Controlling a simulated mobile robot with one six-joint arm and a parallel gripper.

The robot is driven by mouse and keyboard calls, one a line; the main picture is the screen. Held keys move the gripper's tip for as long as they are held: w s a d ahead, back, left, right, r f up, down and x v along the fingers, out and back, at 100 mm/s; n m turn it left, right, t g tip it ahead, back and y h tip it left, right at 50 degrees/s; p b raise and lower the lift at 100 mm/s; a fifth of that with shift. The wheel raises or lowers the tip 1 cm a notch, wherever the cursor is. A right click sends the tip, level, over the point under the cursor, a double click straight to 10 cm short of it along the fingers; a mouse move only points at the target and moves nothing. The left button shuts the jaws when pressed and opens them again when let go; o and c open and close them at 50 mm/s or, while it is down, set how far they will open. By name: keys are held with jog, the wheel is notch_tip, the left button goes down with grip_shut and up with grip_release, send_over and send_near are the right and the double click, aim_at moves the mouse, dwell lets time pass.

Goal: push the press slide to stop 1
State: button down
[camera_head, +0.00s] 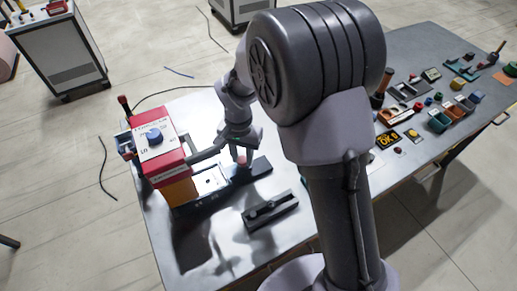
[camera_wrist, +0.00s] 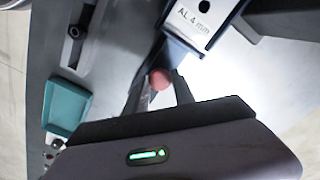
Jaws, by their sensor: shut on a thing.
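In the wrist view a plate marked "AL 4 mm" (camera_wrist: 198,22) shows at the top. My gripper (camera_head: 240,158) is low over the right end of the slide base. In the wrist view my gripper (camera_wrist: 160,88) is shut on a round pinkish-red knob (camera_wrist: 160,78), close to a dark bar below the plate. The fingertips' contact with the knob is partly hidden.
A dark slotted block (camera_head: 270,210) lies in front of the slide. Bins and small parts (camera_head: 440,115) crowd the table's right side. A teal bin (camera_wrist: 66,105) shows in the wrist view. The table's front-left area is clear.

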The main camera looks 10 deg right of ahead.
jog(key=shift+s+a, duration=0.25)
jog(key=shift+a, duration=0.4)
jog(key=shift+s+a, duration=0.25)
jog(key=shift+a, duration=0.35)
jog(key=c, duration=1.1)
grip_release()
jog(key=shift+o, duration=0.2)
notch_tip(320, 180, up, 18)
jog(key=p, duration=0.6)
jog(key=shift+f, duration=0.25)
